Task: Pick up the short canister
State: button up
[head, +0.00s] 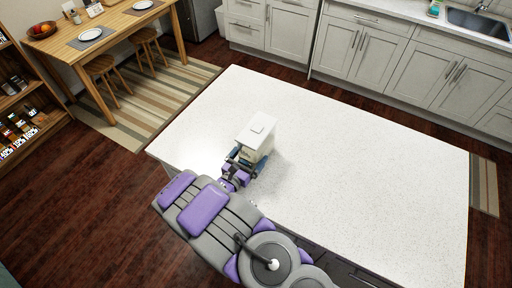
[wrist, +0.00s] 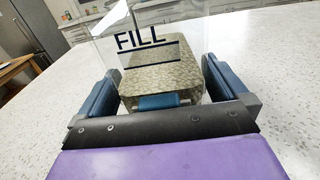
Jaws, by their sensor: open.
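My gripper (head: 247,161) is low at the canister's near side. In the wrist view its blue-padded fingers (wrist: 160,88) are spread, one on each side of the canister's lower part. A gap shows on the left; whether the right finger touches is unclear. The canister's top is cut off in the wrist view.
The white island countertop (head: 370,165) is otherwise clear around the canister. A wooden table (head: 118,22) with plates and stools stands at the back left. A shelf (head: 20,105) with jars is at the far left. Cabinets and a sink (head: 480,24) line the back.

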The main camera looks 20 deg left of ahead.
jog(key=shift+c, duration=0.5)
jog(key=c, duration=1.3)
